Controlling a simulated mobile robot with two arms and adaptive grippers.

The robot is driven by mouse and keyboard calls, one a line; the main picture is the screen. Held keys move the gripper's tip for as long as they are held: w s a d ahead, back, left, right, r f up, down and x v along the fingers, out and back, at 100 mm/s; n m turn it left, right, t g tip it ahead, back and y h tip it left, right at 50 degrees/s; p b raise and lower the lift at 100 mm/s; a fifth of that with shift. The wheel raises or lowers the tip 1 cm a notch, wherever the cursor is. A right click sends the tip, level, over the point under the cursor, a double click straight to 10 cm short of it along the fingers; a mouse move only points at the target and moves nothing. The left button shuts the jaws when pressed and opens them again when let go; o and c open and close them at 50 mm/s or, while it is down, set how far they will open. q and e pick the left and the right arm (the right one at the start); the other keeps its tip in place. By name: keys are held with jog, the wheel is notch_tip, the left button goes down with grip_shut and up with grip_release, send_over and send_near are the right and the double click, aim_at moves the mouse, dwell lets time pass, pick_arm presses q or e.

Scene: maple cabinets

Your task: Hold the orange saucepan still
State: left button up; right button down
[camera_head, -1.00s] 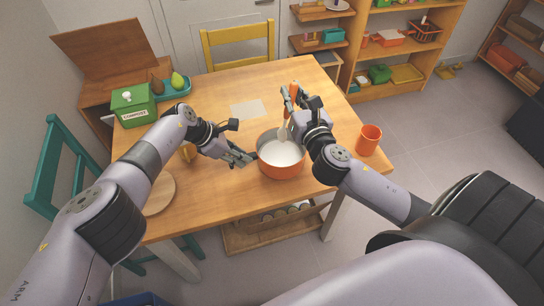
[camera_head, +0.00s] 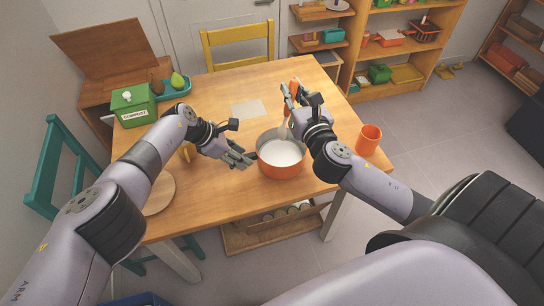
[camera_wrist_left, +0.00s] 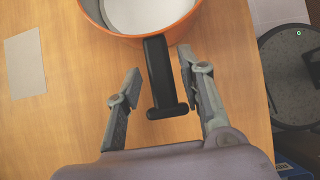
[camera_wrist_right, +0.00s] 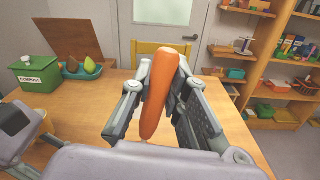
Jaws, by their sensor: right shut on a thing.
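The orange saucepan (camera_head: 281,172) stands on the wooden table with white contents (camera_head: 282,153) inside. Its black handle (camera_wrist_left: 160,75) points toward my left gripper (camera_wrist_left: 165,88). That gripper is open, with one finger on each side of the handle and gaps between them; it also shows in the head view (camera_head: 244,160) left of the pan.
An orange cup (camera_head: 369,139) stands at the table's right edge. A round wooden board (camera_head: 160,195) lies at the left, partly behind my left arm. A green compost box (camera_head: 132,105) and a teal tray (camera_head: 175,90) with fruit stand at the back left. A pale sheet (camera_head: 247,108) lies mid-table.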

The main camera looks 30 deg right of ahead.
pick_arm(q)
jog(key=shift+o, duration=0.7)
jog(key=shift+w+a+r, duration=0.25)
jog(key=shift+a+r, duration=0.1)
jog(key=shift+r, duration=0.2)
jog(key=v, duration=1)
jog(key=shift+a+r, duration=0.25)
jog(key=shift+s, duration=0.15)
